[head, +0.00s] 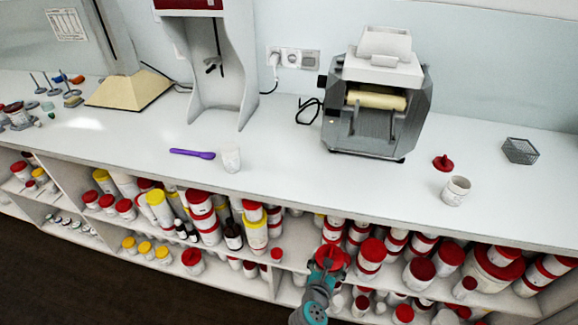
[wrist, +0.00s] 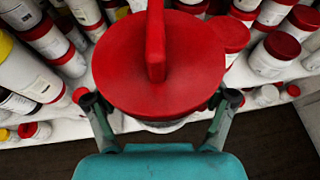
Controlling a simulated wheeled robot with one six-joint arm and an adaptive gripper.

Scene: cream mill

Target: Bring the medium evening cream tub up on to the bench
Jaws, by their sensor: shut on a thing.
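My gripper (wrist: 160,103) is shut on a white tub with a red lid (wrist: 160,65), one finger on each side. The lid is wide and round with a raised red bar on top, and it hides most of the tub body and any label. In the head view the held tub (head: 329,257) is in front of the shelves, below the front edge of the white bench (head: 275,185). My gripper also shows there (head: 323,272). I cannot read whether it is the medium evening cream.
On the bench stand a roller mill (head: 372,130), an open white tub (head: 456,191), a loose red lid (head: 444,162), a small white beaker (head: 231,160), a purple spatula (head: 192,153) and a wire basket (head: 520,151). Bench room is clear between beaker and mill. Shelves below are crowded with tubs.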

